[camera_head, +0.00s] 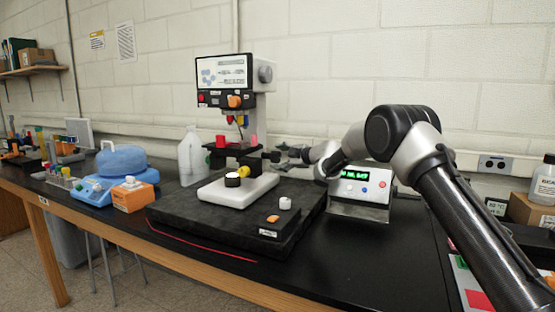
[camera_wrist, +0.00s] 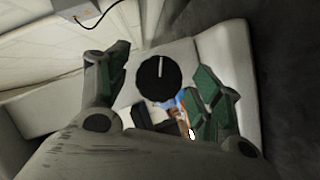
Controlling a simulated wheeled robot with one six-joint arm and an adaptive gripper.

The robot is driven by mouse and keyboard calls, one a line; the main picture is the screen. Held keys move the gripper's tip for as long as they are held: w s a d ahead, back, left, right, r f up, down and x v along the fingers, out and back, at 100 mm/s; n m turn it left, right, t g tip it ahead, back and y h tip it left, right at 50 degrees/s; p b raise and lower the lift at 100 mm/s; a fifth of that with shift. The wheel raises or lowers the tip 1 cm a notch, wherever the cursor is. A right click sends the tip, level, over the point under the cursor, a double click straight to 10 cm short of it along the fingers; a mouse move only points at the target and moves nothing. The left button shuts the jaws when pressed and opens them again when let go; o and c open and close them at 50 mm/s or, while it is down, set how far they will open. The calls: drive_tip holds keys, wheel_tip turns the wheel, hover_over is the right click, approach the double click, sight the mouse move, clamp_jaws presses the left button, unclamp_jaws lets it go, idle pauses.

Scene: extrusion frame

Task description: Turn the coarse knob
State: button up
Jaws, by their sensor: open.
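In the wrist view, a round black knob (camera_wrist: 158,78) with a white line mark faces me on a pale housing. My gripper (camera_wrist: 160,70) is open, with one green-padded finger left of the knob and the other to its right. Neither finger visibly touches it; I cannot tell how deep they reach around it. In the head view, my gripper (camera_head: 284,158) is at the right side of the microscope-like instrument (camera_head: 249,125), near its lower stage. The knob is small there, and I cannot tell it apart clearly from the fingers.
A box with a green display (camera_head: 358,190) stands right of the slab, close under my arm. A white bottle (camera_head: 192,157) and a blue-lidded device (camera_head: 121,165) stand to the left.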

drive_tip(key=shift+x, duration=0.85)
drive_tip(key=c, duration=1)
drive_tip(key=shift+m, duration=0.3)
drive_tip(key=m+g, duration=0.2)
drive_tip(key=m, duration=0.1)
drive_tip(key=shift+d, duration=0.1)
drive_tip(key=shift+f+m+g, duration=0.1)
drive_tip(key=shift+m+g, duration=0.7)
drive_tip(key=shift+m, duration=0.2)
